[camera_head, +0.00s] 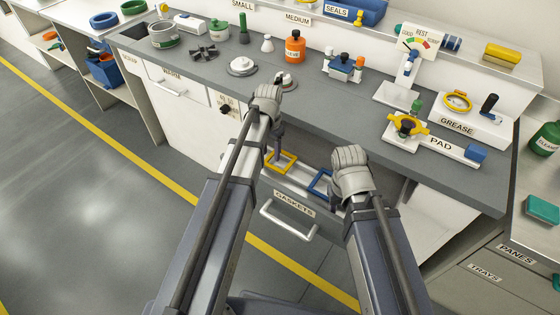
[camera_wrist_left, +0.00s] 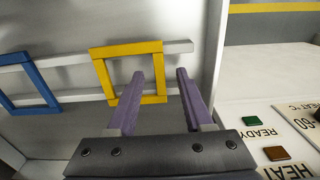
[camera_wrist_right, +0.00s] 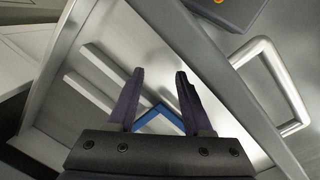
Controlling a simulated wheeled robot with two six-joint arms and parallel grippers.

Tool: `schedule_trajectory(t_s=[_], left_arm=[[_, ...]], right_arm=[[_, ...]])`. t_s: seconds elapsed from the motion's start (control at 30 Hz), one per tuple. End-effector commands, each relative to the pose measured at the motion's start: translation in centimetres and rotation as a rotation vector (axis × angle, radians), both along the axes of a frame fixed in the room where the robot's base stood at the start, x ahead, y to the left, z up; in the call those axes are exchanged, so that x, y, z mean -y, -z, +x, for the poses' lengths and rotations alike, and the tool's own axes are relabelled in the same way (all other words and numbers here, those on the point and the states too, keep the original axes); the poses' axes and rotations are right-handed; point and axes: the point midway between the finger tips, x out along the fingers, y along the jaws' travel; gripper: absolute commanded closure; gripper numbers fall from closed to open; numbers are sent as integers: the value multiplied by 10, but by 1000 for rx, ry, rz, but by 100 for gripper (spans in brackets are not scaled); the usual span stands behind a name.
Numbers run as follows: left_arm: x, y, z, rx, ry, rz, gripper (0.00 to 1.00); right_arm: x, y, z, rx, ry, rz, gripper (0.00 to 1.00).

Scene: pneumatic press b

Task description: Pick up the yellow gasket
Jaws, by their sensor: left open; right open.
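The yellow gasket (camera_head: 291,166) is a square frame in the open drawer labelled GASKETS (camera_head: 294,203). In the left wrist view the yellow gasket (camera_wrist_left: 127,49) rests against pale rails. My left gripper (camera_head: 277,154) is open above it. In the left wrist view the fingers of the left gripper (camera_wrist_left: 160,74) appear on either side of the gasket's right bar, with no grip on it. My right gripper (camera_head: 335,196) is open over the drawer's right part. In the right wrist view a blue gasket (camera_wrist_right: 155,111) shows between and behind the fingers of the right gripper (camera_wrist_right: 160,75).
The blue gasket (camera_head: 318,183) lies right of the yellow one. The drawer handle (camera_head: 288,222) faces me. The grey worktop (camera_head: 330,125) above carries an orange bottle (camera_head: 295,48), a PAD block (camera_head: 443,146) and several fixtures. The floor at left is clear.

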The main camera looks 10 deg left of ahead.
Motion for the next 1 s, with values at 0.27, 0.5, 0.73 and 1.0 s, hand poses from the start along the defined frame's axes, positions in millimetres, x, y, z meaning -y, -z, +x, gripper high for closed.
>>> schedule_trajectory(t_s=[0.27, 0.5, 0.73, 1.0], left_arm=[[0, 2, 0, 0, 0, 0, 49], [0, 2, 0, 0, 0, 0, 61], [0, 2, 0, 0, 0, 0, 87], [0, 2, 0, 0, 0, 0, 100]], right_arm=[[0, 2, 0, 0, 0, 0, 50], [0, 2, 0, 0, 0, 0, 50], [0, 2, 0, 0, 0, 0, 50], [0, 2, 0, 0, 0, 0, 50]])
